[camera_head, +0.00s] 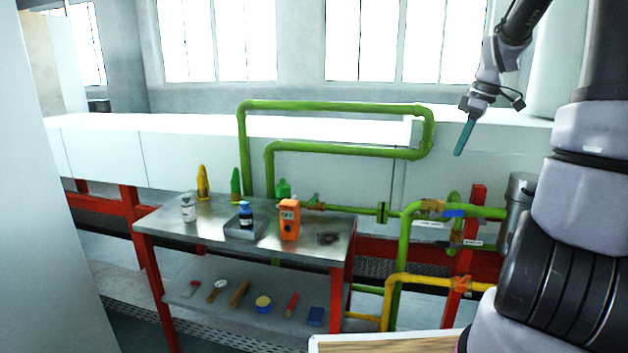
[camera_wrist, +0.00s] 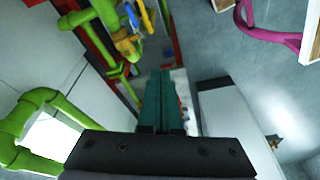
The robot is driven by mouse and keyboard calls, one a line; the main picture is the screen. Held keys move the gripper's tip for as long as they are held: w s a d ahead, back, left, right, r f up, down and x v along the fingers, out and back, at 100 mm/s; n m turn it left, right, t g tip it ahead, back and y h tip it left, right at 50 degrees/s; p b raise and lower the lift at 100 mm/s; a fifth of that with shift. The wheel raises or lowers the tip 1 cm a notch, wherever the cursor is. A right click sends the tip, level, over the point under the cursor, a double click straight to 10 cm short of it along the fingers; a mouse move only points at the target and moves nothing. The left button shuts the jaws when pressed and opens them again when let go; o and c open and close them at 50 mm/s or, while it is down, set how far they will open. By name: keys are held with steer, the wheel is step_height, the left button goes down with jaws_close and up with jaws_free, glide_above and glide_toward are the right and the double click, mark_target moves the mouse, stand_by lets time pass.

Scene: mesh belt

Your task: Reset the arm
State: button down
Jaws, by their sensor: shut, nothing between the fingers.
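My gripper (camera_head: 464,138) hangs at the upper right in the head view, with its teal fingers pointing down and slightly left. It is in the air, to the right of the green pipe loop and well above the red-framed table. In the wrist view the teal fingers (camera_wrist: 160,100) lie side by side, shut, with nothing held. My arm comes down from the upper right corner.

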steer(key=s+a+r+m+t, duration=0.3)
steer(key=s+a+r+m, duration=0.3)
steer(key=s, duration=0.4)
steer(key=s+a+r+m+t, duration=0.3)
steer(key=s+a+r+m, duration=0.1)
steer(key=s+a+m, duration=0.6)
steer(key=w+d+f+n+g+h, duration=0.1)
steer(key=w+d+f+g, duration=0.1)
steer(key=w+d+f, duration=0.4)
steer(key=w+d+f+n+g+h, duration=0.1)
steer(key=w+d+f+h, duration=0.15)
steer(key=w+d, duration=0.5)
steer(key=w+d+f+g+h, duration=0.1)
steer(key=w+d+f+g, duration=0.1)
steer(key=w+d+f, duration=0.45)
steer(key=w+a+x, duration=0.1)
steer(key=a+x, duration=0.1)
steer(key=x, duration=1.1)
steer(key=shift+w+a, duration=0.25)
steer(key=shift+a, duration=0.1)
steer(key=shift+y, duration=0.25)
